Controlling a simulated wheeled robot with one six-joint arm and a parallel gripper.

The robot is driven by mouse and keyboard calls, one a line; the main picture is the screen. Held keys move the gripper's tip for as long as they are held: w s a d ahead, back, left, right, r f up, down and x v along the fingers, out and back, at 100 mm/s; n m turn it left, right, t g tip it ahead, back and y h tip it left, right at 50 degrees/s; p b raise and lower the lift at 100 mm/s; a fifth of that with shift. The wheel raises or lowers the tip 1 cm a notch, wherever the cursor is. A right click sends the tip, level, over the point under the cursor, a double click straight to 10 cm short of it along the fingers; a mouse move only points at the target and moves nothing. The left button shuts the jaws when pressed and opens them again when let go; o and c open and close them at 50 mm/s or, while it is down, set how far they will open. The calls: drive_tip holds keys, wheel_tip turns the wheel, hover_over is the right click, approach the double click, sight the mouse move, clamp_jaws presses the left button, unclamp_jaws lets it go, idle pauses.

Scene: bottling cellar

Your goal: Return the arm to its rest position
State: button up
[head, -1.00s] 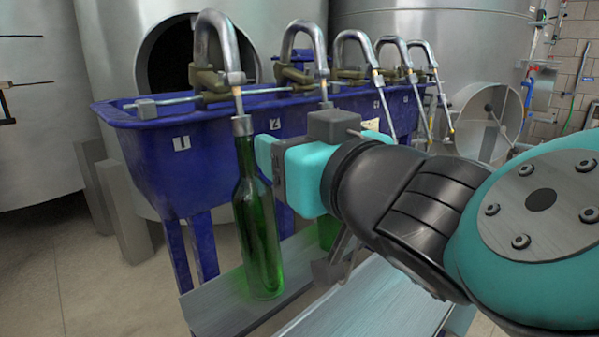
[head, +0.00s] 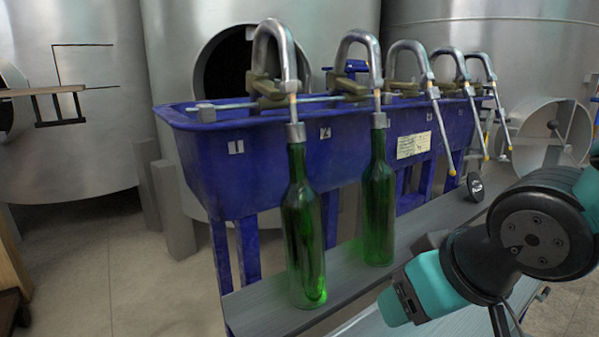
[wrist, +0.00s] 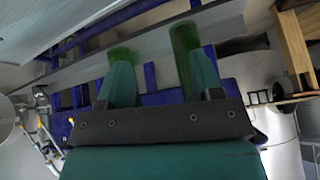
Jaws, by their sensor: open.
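My gripper (head: 393,307) is at the lower right of the head view, in front of the bench and apart from the bottles. In the wrist view its two teal fingers (wrist: 161,82) are spread with nothing visible between them. One green bottle (head: 303,240) stands upright under the spout marked 1, its neck at the spout tip. A second green bottle (head: 378,210) stands upright under the spout marked 2. Both bottles stand on the grey bench (head: 262,312). Green glass also shows behind the fingers in the wrist view (wrist: 184,40), partly hidden.
A blue filler trough (head: 265,150) with several curved spouts stands behind the bench; the spouts right of the bottles have none under them. Large steel tanks (head: 90,120) stand behind. A dark round object (head: 475,186) shows at the bench's far end. Floor is open at left.

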drive_tip(key=s+d+n+g+y, duration=0.1)
drive_tip(key=s+n+g, duration=0.2)
drive_tip(key=s+g, duration=0.35)
wheel_tip(320, 180, up, 28)
drive_tip(key=s+p, duration=0.1)
drive_tip(key=p, duration=2.6)
drive_tip(key=shift+s+t+p, duration=0.2)
drive_tip(key=shift+t+p, duration=0.2)
drive_tip(key=shift+t, duration=0.05)
